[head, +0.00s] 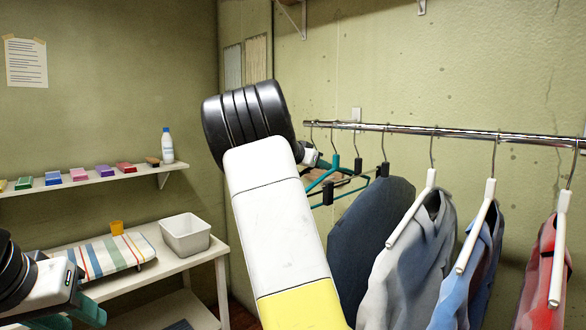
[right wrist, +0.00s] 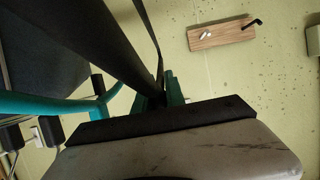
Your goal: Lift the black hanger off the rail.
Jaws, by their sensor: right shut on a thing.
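The black hanger (right wrist: 100,45) is a dark bar that runs large across the right wrist view into my right gripper (right wrist: 165,92). In the head view my right gripper (head: 313,160) is at the left end of the metal rail (head: 450,133), just below it, and is shut on the hanger near its hook (head: 311,134). The hook still reaches up to the rail. Most of the hanger is hidden behind my arm in the head view. My left gripper (head: 70,317) is at the lower left, empty, with its teal fingers apart.
Right beside it hang a teal hanger (head: 336,161), a clip hanger with black clips (head: 328,192) and a dark garment (head: 368,230). White hangers (head: 475,225) with clothes follow to the right. A wooden board with a black hook (right wrist: 222,33) is on the wall. A table (head: 190,262) stands left.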

